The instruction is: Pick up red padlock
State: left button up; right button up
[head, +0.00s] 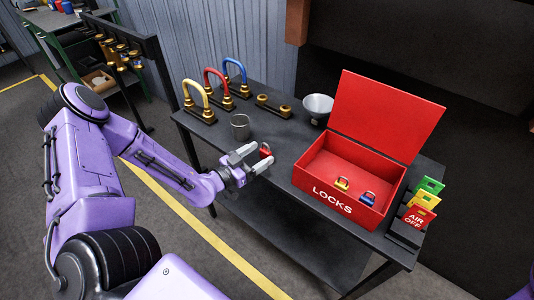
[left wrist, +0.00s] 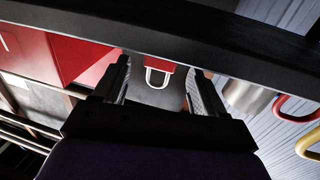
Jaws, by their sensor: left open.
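The red padlock (head: 265,150) is on the dark table at its front edge, left of the red box. In the left wrist view its red body (left wrist: 161,64) and pale shackle show between the two fingers. My left gripper (head: 259,156) is open, with its fingers on either side of the padlock. Whether a finger touches it I cannot tell. My right gripper is not in view.
The open red LOCKS box (head: 323,205) stands to the right, with a yellow padlock (head: 342,184) and a blue one (head: 367,198) inside. A grey cup (head: 240,127) stands behind my gripper. Coloured tags (head: 420,217) stand at the right end.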

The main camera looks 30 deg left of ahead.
pick_arm(q)
jog(key=x, duration=0.5)
jog(key=shift+w+r, duration=0.2)
jog(key=shift+r, duration=0.2)
jog(key=shift+s+r, duration=0.1)
jog(key=shift+c, duration=1.2)
jog(key=c, duration=0.9)
jog(key=shift+r+p, duration=0.25)
jog(key=shift+p, duration=0.1)
jog(key=shift+c, duration=0.2)
notch_tip(320, 180, up, 3)
jog(key=shift+f+p, duration=0.15)
jog(key=shift+p, duration=0.25)
jog(key=s+d+r+p, duration=0.6)
jog(key=s+r, duration=0.3)
jog(key=s, duration=0.3)
jog(key=shift+s+d+r+p, duration=0.25)
jog(key=shift+r+p, duration=0.1)
jog(key=shift+p, duration=0.35)
